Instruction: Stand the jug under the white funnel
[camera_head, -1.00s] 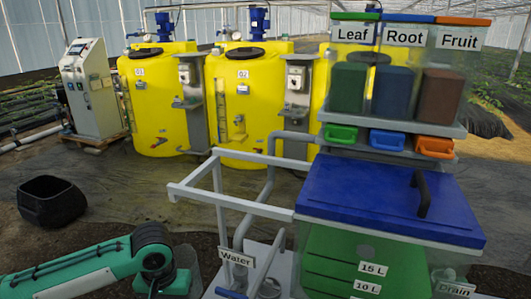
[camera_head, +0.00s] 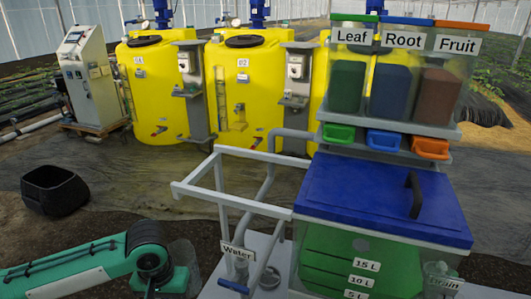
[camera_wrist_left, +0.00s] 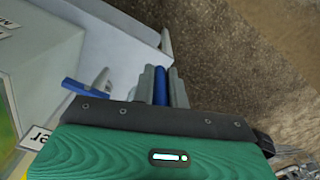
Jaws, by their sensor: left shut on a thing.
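My left gripper (camera_wrist_left: 163,88) shows in the wrist view, its grey fingers shut on a narrow blue bar (camera_wrist_left: 161,84). I cannot tell for sure whether this bar is the jug's handle. In the head view my left arm comes in at the lower left and its gripper is out of sight. A faint see-through shape (camera_head: 184,252) stands behind my left wrist; it may be the jug, but its outline is unclear. I cannot clearly make out the white funnel. My right gripper is not in view.
A white frame (camera_head: 240,204) and the Water label (camera_head: 238,251) stand right of my arm, with a blue valve lever (camera_head: 233,287) below. The blue-lidded tank (camera_head: 380,195) stands further right. A black bin (camera_head: 54,190) sits on the ground at left.

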